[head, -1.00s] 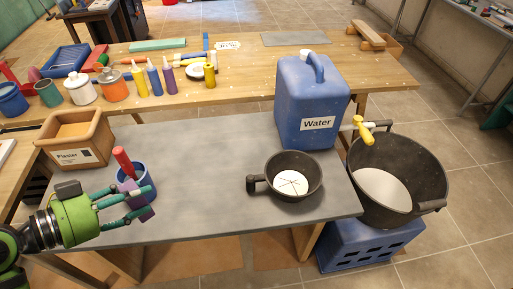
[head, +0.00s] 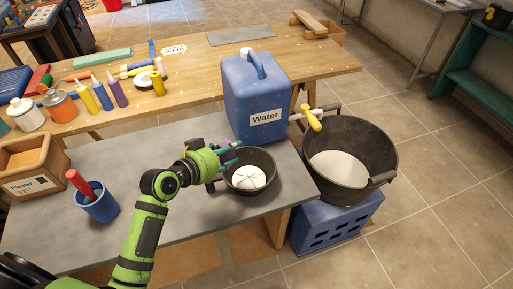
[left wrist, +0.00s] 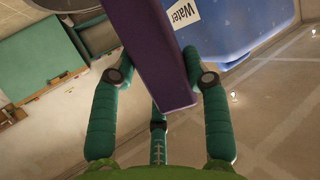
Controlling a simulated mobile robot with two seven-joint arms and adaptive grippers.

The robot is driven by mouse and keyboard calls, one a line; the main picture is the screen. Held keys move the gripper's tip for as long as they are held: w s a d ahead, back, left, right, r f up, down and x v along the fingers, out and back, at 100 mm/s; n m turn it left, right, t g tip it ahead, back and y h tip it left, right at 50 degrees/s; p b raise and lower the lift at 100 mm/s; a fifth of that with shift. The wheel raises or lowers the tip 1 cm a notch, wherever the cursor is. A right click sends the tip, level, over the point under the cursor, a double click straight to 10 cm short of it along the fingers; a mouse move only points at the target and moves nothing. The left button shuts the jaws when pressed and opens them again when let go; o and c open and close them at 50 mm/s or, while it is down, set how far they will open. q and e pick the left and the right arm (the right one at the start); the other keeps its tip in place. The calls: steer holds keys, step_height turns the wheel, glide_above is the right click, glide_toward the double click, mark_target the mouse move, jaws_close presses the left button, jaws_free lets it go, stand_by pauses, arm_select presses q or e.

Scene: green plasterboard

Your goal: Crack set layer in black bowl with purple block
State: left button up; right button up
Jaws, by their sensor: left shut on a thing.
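The small black bowl (head: 262,183) stands on the grey table. A white set layer (head: 247,178) lies in it, with thin dark crack lines across it. My left gripper (head: 225,157) is at the bowl's upper left rim, shut on the purple block (head: 229,153). The block shows large between the green fingers in the left wrist view (left wrist: 160,60). In the head view the gripper hides part of the block and the bowl's left rim. I cannot tell whether the block touches the bowl. My right gripper is not in view.
A blue water canister (head: 256,100) stands close behind the bowl. A large black tub (head: 350,160) with white contents sits on a blue crate at right. A blue cup (head: 98,205) with a red-handled tool and a plaster box (head: 30,165) stand left.

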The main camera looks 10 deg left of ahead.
arm_select(q)
steer(key=w+d+f+b, duration=0.1)
steer(key=f, duration=0.2)
steer(key=w+d+f+n+y+b, duration=0.1)
steer(key=w+d+f+b, duration=0.1)
steer(key=f, duration=0.2)
steer(key=w+d+f+n+t+y+b, duration=0.1)
steer(key=f, duration=0.3)
steer(key=shift+w+d+b, duration=0.15)
steer(key=shift+d+b, duration=0.15)
steer(key=shift+d, duration=0.1)
steer(key=shift+f, duration=0.1)
stand_by(0.8)
steer(key=shift+s+f+p, duration=0.3)
steer(key=shift+f+p, duration=0.05)
steer(key=shift+p, duration=0.1)
stand_by(2.4)
steer(key=shift+r, duration=0.1)
